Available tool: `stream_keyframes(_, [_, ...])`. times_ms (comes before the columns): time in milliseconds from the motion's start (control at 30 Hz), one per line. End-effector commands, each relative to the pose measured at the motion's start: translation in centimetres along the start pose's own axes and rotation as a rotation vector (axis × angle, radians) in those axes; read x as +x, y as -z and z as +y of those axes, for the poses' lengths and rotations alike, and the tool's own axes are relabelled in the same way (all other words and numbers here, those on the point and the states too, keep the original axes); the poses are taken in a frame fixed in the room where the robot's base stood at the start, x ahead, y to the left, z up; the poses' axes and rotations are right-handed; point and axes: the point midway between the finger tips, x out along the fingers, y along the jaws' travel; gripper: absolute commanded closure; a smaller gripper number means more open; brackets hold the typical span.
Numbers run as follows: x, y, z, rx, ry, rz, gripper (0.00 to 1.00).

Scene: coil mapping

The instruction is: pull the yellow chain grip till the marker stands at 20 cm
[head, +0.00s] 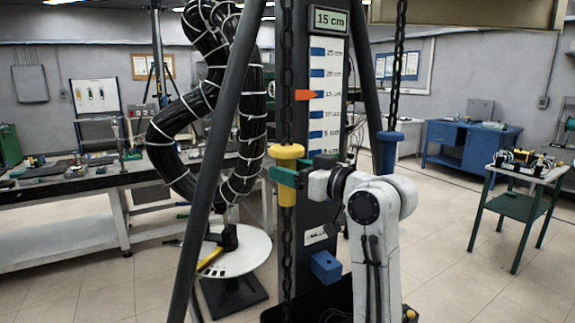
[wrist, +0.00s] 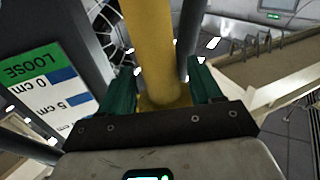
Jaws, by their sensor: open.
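The yellow chain grip (head: 287,190) hangs upright on a dark chain left of the post. My gripper (head: 283,175) reaches it from the right, its green fingers at the upper part of the grip. In the wrist view the yellow grip (wrist: 154,45) stands between the two open fingers of my gripper (wrist: 164,88), with a gap at the right finger. The orange marker (head: 306,95) points at the 15 cm line of the white scale board (head: 327,140). The display (head: 330,19) above reads 15 cm. The scale's LOOSE end (wrist: 42,75) shows in the wrist view.
A blue grip (head: 389,152) hangs on another chain to the right, close behind my arm. Dark tripod legs (head: 222,150) stand around the post. A thick black cable coil (head: 205,100) hangs at left. Benches stand further back, with open floor at right.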

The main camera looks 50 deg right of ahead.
Motion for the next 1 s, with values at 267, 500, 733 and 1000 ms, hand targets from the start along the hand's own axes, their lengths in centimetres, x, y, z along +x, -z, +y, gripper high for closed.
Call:
stream_keyframes(267, [1.51,-0.06,-0.06,-0.001,0.001,-0.001,0.36])
stream_keyframes(500, [1.49,-0.07,-0.05,-0.001,0.001,-0.001,0.39])
stream_keyframes(733, [1.47,-0.07,-0.04,0.0,0.0,-0.001,0.61])
stream_keyframes(1000, [1.46,-0.08,-0.04,0.0,0.0,-0.001,0.87])
